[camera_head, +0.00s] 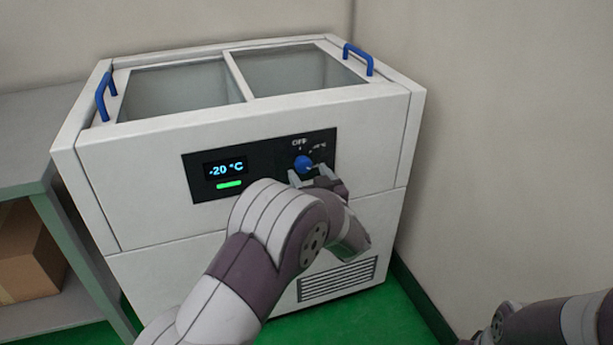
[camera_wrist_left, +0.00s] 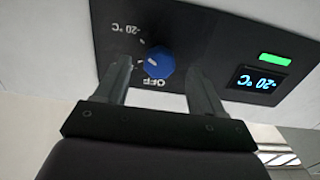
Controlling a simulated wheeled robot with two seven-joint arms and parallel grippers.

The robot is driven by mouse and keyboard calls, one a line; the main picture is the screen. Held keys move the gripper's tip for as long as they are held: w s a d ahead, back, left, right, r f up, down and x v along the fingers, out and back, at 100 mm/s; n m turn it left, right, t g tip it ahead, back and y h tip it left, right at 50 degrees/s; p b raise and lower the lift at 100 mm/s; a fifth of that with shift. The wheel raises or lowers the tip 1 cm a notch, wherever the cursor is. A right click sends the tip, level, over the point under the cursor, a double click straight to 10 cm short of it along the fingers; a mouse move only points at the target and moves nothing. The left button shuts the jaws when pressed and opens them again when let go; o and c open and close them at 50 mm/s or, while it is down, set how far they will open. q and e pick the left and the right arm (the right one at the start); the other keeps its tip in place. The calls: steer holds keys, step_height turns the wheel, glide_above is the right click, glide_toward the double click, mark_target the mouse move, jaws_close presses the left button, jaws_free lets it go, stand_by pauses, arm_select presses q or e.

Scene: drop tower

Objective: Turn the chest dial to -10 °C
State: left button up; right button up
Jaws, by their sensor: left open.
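The white chest freezer (camera_head: 250,230) stands against the wall with a black control panel (camera_head: 194,180) on its front. The blue dial (camera_head: 302,162) sits on the panel's right part, below the "OFF" mark. The display (camera_head: 225,169) reads -20 °C above a lit green bar. My left gripper (camera_head: 316,178) is open at the dial. In the left wrist view, upside down, the blue dial (camera_wrist_left: 158,65) shows between and just beyond the two fingers (camera_wrist_left: 160,85); I cannot tell whether they touch it. The lower dial markings are partly hidden in the head view. My right gripper is out of view.
The freezer top has two glass lids with blue handles (camera_head: 104,97) (camera_head: 358,58). A grey shelf (camera_head: 40,125) with a cardboard box (camera_head: 28,255) stands at the left. A wall is close on the right. Part of my right arm shows at the lower right.

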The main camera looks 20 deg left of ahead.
mark_target(304, 168)
arm_select(q)
steer(key=shift+x, duration=1.6)
steer(key=shift+s, duration=0.1)
steer(key=shift+c, duration=0.4)
steer(key=c, duration=1)
steer(key=shift+o, duration=0.2)
